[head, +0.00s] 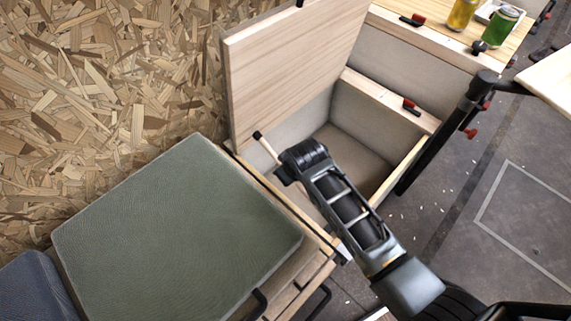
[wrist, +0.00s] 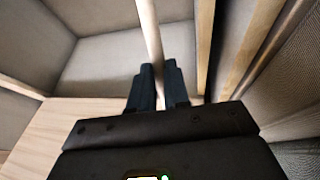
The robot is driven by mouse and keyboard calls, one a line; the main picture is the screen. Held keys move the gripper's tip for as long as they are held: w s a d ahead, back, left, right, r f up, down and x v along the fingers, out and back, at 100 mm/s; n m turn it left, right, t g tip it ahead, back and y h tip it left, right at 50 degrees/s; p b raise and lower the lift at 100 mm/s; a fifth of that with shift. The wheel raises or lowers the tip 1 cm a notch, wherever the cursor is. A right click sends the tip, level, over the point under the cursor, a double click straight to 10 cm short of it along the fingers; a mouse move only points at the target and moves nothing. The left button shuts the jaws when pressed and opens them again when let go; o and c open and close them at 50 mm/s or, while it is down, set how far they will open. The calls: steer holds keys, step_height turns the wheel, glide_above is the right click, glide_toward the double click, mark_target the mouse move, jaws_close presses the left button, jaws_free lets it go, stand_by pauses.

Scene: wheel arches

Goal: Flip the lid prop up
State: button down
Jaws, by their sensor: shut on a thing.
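The lid prop (head: 267,148) is a thin pale wooden rod with a black tip, rising at a slant beside the near edge of the raised wooden lid (head: 298,70). In the wrist view the prop (wrist: 149,28) runs from the top edge down between my fingers. My gripper (wrist: 159,75) is shut on the prop. In the head view my gripper (head: 287,170) is at the left rim of the open box, partly hidden by my own arm. The prop's lower end is hidden. The tip appears apart from the lid, though contact is hard to judge.
The open box (head: 352,150) has a grey lining and a wooden rim. A green cushion (head: 175,235) lies to its left, by a chipboard wall (head: 110,80). A yellow can (head: 461,14) and a green can (head: 500,27) stand on a wooden top at upper right.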

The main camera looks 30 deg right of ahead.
steer(key=shift+s+d+r+t+y+p, duration=0.1)
steer(key=shift+s+r+t+y+p, duration=0.05)
steer(key=shift+s+r+t+p, duration=0.4)
steer(key=shift+s+d+r+t+y+p, duration=0.15)
steer(key=shift+s+r+t+p, duration=0.15)
steer(key=shift+r, duration=0.4)
steer(key=shift+w, duration=0.1)
steer(key=c, duration=1.4)
jaws_free()
steer(key=shift+r, duration=0.1)
steer(key=p+v, duration=0.2)
steer(key=v, duration=0.5)
steer(key=shift+s+r, duration=0.25)
steer(key=shift+r, duration=0.05)
